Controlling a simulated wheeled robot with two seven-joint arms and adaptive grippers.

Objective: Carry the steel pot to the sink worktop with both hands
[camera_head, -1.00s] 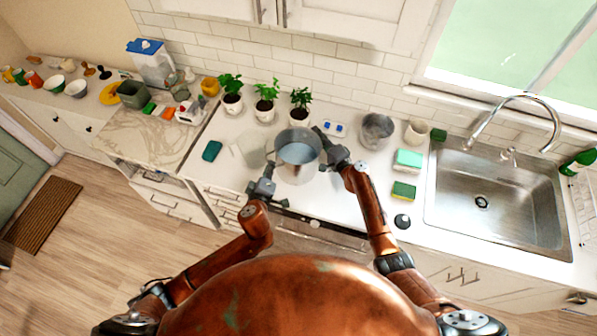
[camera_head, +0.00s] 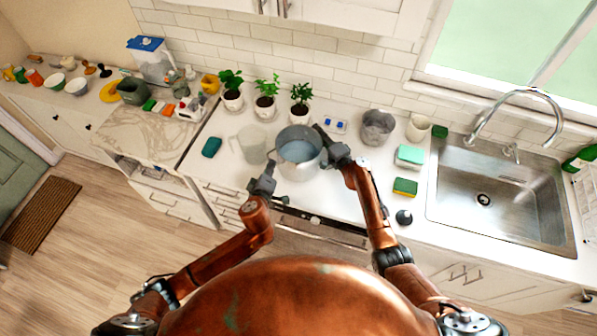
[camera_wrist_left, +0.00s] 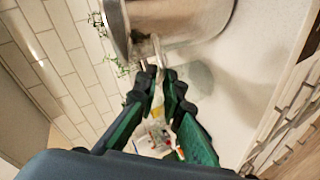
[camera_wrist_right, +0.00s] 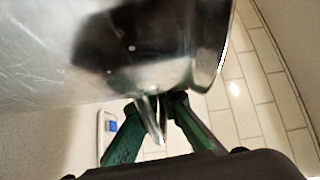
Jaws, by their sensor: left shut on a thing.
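The steel pot (camera_head: 299,165) is upright over the white worktop, below the potted plants in the head view. I cannot tell whether its base touches the worktop. My left gripper (camera_head: 269,170) is at its front left side. In the left wrist view the fingers (camera_wrist_left: 158,72) are shut on the pot's handle, against the pot wall (camera_wrist_left: 185,20). My right gripper (camera_head: 327,138) is at the far right side. In the right wrist view its fingers (camera_wrist_right: 156,103) are on either side of the other handle, beneath the shiny pot wall (camera_wrist_right: 40,50); whether they grip it is unclear. The sink worktop (camera_head: 437,240) is on the right.
A clear jug (camera_head: 252,144) stands just left of the pot. A grey metal container (camera_head: 377,127), a cream cup (camera_head: 418,127), sponges (camera_head: 409,155) and a dark knob-like item (camera_head: 404,217) lie between pot and sink (camera_head: 500,190). Three plants (camera_head: 265,95) line the wall.

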